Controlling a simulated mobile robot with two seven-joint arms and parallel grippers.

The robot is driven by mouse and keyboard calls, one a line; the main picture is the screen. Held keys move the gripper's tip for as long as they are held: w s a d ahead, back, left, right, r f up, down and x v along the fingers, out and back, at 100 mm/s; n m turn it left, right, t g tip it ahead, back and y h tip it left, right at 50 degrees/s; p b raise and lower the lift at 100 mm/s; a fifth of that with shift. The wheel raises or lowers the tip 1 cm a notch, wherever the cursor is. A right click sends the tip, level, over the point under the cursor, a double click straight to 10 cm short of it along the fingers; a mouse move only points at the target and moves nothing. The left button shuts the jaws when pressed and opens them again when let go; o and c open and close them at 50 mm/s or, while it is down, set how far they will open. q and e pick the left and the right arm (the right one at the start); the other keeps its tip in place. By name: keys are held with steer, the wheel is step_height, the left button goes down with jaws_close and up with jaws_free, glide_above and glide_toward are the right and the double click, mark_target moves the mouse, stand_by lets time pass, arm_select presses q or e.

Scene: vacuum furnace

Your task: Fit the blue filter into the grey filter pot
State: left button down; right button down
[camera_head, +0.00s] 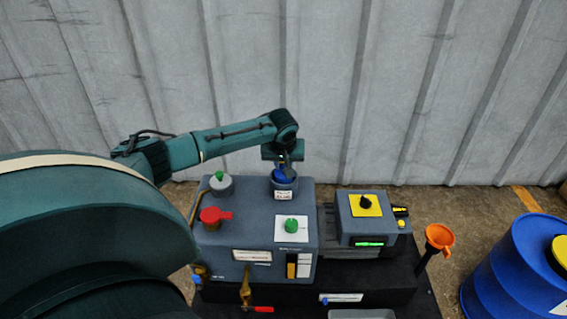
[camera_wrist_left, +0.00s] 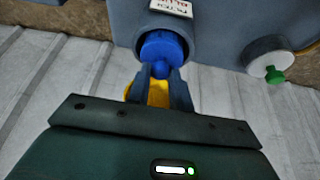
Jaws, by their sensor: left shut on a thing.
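The blue filter (camera_head: 280,176) is at the mouth of the grey filter pot (camera_head: 285,189), at the back of the grey machine top. My left gripper (camera_head: 284,167) is above the pot, pointing down, and is shut on the filter. In the left wrist view, the fingers (camera_wrist_left: 161,78) grip the filter's narrow blue knob, and its wide body (camera_wrist_left: 160,47) sits within the opening of the pot (camera_wrist_left: 192,32). How deep the filter sits cannot be told. My right gripper is not in view.
A grey cap with a green knob (camera_head: 221,183) and a red handle (camera_head: 214,217) are left of the pot. A green knob (camera_head: 291,225) is in front. A grey unit with a yellow plate (camera_head: 366,205), an orange funnel (camera_head: 439,237) and a blue drum (camera_head: 515,272) are right.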

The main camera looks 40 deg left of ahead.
arm_select(q)
steer(key=shift+f+p, duration=0.3)
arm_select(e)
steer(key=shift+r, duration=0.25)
arm_select(q)
steer(key=c, duration=1.2)
jaws_free()
steer(key=shift+o, duration=0.2)
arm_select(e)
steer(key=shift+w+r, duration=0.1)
arm_select(q)
steer(key=shift+r, duration=0.3)
steer(key=p+v, duration=0.5)
steer(key=v, duration=0.7)
steer(key=shift+s+d+r, duration=0.15)
steer(key=shift+d+r, duration=0.05)
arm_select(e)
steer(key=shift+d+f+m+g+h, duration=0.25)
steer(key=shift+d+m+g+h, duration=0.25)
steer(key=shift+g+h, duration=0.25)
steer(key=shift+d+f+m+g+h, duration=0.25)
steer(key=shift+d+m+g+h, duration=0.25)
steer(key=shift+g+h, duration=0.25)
